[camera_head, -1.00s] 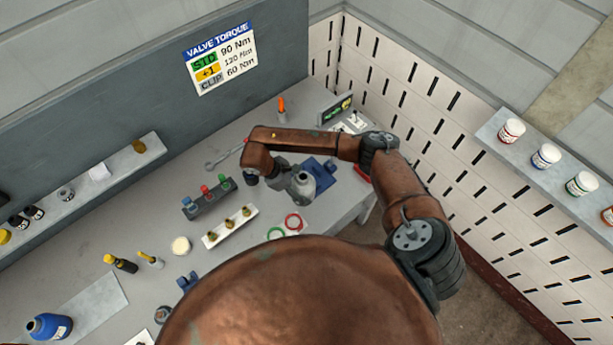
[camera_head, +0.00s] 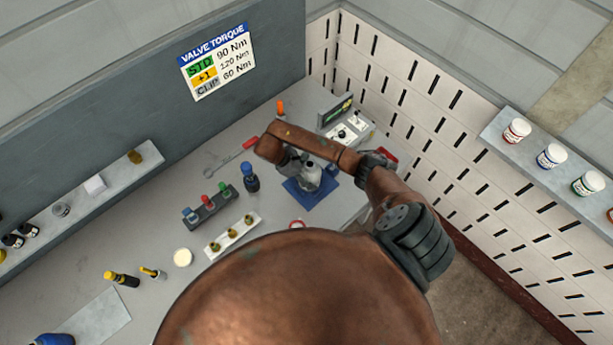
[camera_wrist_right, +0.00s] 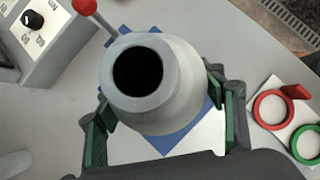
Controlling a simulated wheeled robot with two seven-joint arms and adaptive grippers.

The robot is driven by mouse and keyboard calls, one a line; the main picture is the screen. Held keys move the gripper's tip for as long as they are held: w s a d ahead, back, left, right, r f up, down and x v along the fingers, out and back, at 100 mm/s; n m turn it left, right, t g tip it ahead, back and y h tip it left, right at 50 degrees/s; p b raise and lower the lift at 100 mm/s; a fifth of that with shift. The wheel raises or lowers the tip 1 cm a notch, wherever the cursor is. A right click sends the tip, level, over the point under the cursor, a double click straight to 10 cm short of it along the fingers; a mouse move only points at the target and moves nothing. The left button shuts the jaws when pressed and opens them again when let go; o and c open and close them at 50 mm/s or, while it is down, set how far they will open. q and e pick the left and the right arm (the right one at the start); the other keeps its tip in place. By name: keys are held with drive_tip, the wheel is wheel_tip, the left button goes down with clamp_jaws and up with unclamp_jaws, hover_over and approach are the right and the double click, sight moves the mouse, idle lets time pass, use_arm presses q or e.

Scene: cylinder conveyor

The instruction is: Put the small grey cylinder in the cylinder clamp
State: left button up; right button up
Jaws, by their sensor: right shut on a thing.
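The small grey cylinder (camera_head: 312,178), bottle-shaped with a dark open mouth, is held upright in my right gripper (camera_head: 300,170). In the wrist view the green-padded fingers of my right gripper (camera_wrist_right: 163,105) close on both sides of the grey cylinder (camera_wrist_right: 150,80). It is over a blue base plate (camera_head: 296,196), which also shows in the wrist view (camera_wrist_right: 172,140). The clamp's jaws are hidden behind the cylinder and gripper. I cannot tell whether the cylinder touches the plate. My left gripper is not in view.
A control box (camera_head: 348,132) stands behind the plate. A red ball knob (camera_wrist_right: 85,6) is close to the cylinder. Red and green rings (camera_wrist_right: 290,120) lie beside it. A blue bottle (camera_head: 250,178), a dark rack (camera_head: 210,205) and a white rack (camera_head: 233,235) stand to the left.

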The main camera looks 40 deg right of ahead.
drive_tip(key=shift+w+d+f+b, duration=0.2)
drive_tip(key=shift+w+f+b, duration=0.05)
drive_tip(key=shift+f+b, duration=0.4)
drive_tip(key=f+b, duration=0.1)
drive_tip(key=f, duration=0.1)
drive_tip(key=f+b, duration=0.1)
drive_tip(key=shift+w+d+f, duration=0.1)
drive_tip(key=shift+w+f, duration=0.1)
drive_tip(key=shift+f, duration=0.2)
drive_tip(key=shift+r, duration=0.15)
drive_tip(key=o, duration=1.8)
drive_tip(key=shift+w, duration=0.1)
drive_tip(key=shift+c, duration=0.2)
drive_tip(key=o, duration=0.3)
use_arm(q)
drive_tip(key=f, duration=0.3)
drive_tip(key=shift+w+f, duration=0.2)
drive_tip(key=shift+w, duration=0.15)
use_arm(e)
drive_tip(key=shift+o, duration=0.2)
